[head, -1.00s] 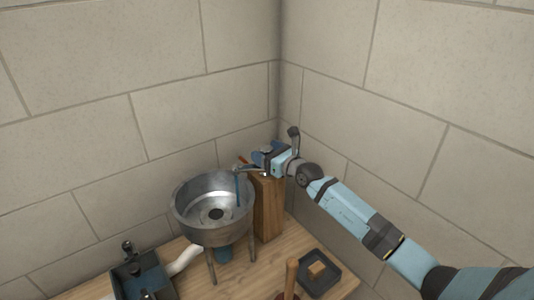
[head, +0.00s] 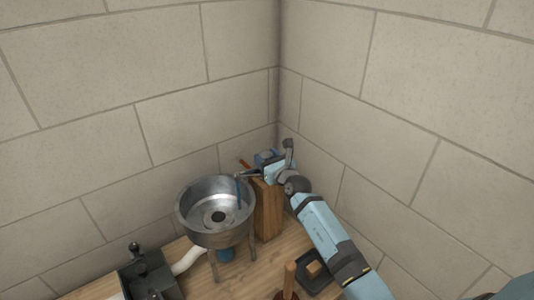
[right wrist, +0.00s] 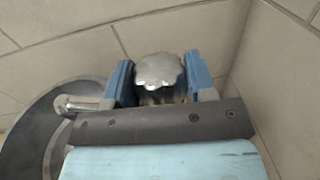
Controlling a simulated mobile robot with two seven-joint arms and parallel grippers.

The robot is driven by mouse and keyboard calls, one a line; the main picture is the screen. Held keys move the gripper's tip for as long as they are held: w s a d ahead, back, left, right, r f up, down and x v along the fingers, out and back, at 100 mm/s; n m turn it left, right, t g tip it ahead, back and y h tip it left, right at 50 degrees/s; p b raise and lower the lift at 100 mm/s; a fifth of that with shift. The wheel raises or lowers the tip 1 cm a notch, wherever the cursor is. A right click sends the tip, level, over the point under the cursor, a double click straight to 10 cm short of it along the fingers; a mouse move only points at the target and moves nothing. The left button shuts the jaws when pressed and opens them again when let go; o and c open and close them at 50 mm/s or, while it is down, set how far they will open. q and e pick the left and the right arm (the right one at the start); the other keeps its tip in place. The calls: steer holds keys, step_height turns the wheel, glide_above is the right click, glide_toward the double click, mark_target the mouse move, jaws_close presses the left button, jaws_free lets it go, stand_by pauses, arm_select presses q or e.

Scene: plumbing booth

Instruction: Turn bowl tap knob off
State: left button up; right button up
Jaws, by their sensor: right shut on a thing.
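The metal bowl (head: 190,222) stands on legs on the wooden bench, with a dark drain in its middle. A tap spout (head: 246,174) reaches over its right rim from the top of a wooden post (head: 269,210). A thin blue stream (head: 238,192) runs from the spout into the bowl. My right gripper (head: 266,160) is at the tap on top of the post. In the right wrist view, its blue fingers are shut on the silvery, lobed tap knob (right wrist: 160,70), one on each side. The spout end (right wrist: 75,104) shows left of them. My left gripper is out of view.
A dark box with a black handle (head: 136,249) stands at the lower left, by a white pipe (head: 187,260). A dark tray (head: 318,284) with a tan block and an upright wooden handle (head: 289,278) are at the front right. Block walls close in behind and right.

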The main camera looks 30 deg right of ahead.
steer(key=shift+w+r+m+h, duration=0.1)
steer(key=shift+r+m+h, duration=0.25)
steer(key=shift+m+h, duration=0.55)
steer(key=shift+f+h, duration=0.1)
steer(key=shift+h, duration=0.2)
steer(key=o, duration=0.8)
steer(key=shift+o, duration=0.6)
steer(key=shift+f, duration=0.2)
